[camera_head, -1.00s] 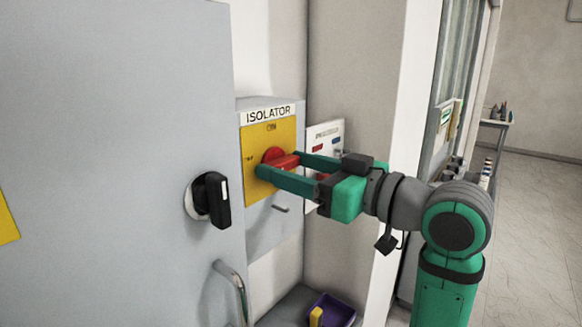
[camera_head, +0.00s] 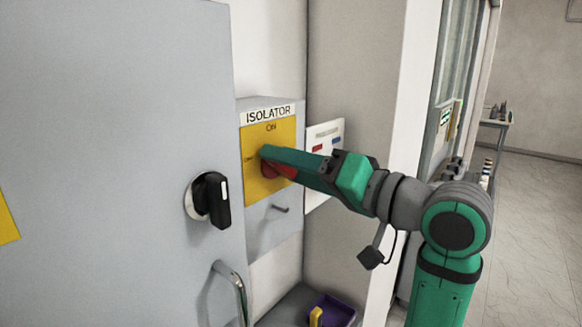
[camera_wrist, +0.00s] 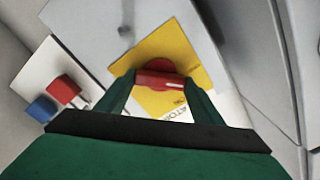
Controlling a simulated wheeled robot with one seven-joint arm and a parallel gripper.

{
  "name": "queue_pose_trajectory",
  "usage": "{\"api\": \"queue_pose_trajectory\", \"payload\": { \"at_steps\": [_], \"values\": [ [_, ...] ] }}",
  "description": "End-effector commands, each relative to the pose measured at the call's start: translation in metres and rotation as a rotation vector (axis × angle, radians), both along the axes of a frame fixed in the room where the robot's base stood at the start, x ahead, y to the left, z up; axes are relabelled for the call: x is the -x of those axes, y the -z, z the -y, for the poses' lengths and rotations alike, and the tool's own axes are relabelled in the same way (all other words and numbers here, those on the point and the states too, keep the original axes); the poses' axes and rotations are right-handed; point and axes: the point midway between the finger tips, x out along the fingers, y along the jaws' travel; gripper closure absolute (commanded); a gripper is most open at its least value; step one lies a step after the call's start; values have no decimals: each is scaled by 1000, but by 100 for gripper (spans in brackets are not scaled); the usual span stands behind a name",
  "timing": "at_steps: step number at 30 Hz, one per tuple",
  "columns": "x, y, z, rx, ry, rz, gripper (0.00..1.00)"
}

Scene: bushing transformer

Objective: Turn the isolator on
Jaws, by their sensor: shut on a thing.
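The isolator is a grey box (camera_head: 272,222) with a yellow plate (camera_head: 256,183) marked ON at the top. Its red rotary knob (camera_head: 278,171) sits on that plate, partly hidden behind my finger. My gripper (camera_head: 266,157) reaches in from the right, rolled so that one green finger lies above the red handle. In the wrist view, my gripper (camera_wrist: 158,80) has its fingers on either side of the red handle (camera_wrist: 158,79), shut on it. A white line marks one end of the handle. The handle's exact angle against the ON mark is hard to tell.
A grey cabinet door (camera_head: 110,120) with a black rotary handle (camera_head: 211,200) stands at left. A white panel (camera_head: 322,150) with red and blue parts is right of the isolator. A purple bin (camera_head: 334,309) lies below. A wall edge (camera_head: 400,130) is near my arm.

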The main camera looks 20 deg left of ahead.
Motion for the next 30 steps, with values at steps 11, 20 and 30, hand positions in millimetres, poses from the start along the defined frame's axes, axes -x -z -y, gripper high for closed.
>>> {"api": "queue_pose_trajectory", "payload": {
  "at_steps": [11, 20, 30],
  "values": [
    [0, 1, 0, -120, -2, -335, 61],
    [0, 2, 0, -204, 0, -572, 61],
    [0, 3, 0, -263, 0, -733, 61]
  ]
}}
